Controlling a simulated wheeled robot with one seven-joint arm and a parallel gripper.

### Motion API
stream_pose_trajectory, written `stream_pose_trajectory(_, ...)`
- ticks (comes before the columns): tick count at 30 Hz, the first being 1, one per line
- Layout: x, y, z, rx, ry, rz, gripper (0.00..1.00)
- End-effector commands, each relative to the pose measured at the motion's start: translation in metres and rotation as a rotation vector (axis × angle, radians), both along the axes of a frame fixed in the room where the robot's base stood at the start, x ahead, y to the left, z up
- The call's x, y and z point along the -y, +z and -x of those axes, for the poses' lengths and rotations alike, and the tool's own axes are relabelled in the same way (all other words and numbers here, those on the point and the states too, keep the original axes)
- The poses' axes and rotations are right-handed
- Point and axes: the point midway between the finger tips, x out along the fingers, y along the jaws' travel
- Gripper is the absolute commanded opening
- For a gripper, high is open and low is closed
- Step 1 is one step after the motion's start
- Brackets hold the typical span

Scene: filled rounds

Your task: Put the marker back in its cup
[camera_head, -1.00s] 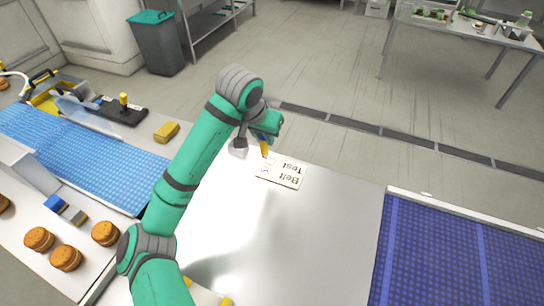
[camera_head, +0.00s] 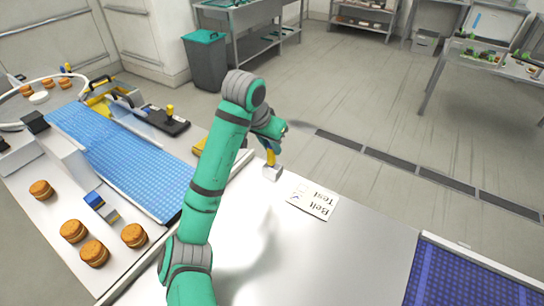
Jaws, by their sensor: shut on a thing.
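My gripper (camera_head: 270,147) is shut on the yellow marker (camera_head: 270,158), which points downward. A small grey-white cup (camera_head: 272,174) stands on the metal table near its far edge, directly below the marker in the picture. The marker's lower end meets the cup's top in this view. I cannot tell whether the tip is inside the cup or just above or behind its rim. The fingers are small and partly hidden by the wrist.
A white "Belt Test" card (camera_head: 313,199) lies right of the cup. A blue belt (camera_head: 130,160) runs at the left, with several round brown buns (camera_head: 95,252) beside it. Another dark blue belt (camera_head: 470,275) is at the right. The metal table (camera_head: 345,245) between is mostly clear.

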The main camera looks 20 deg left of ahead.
Motion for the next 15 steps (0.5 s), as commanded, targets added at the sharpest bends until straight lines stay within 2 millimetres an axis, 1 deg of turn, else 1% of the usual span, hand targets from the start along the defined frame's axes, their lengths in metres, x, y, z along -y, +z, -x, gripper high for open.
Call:
stream_pose_trajectory(1,-0.001,-0.006,-0.007,-0.004,-0.001,0.004,0.00)
stream_pose_trajectory(9,-0.012,-0.042,-0.035,-0.003,0.001,0.000,0.00)
stream_pose_trajectory(15,-0.015,-0.053,-0.044,-0.001,0.000,0.000,0.00)
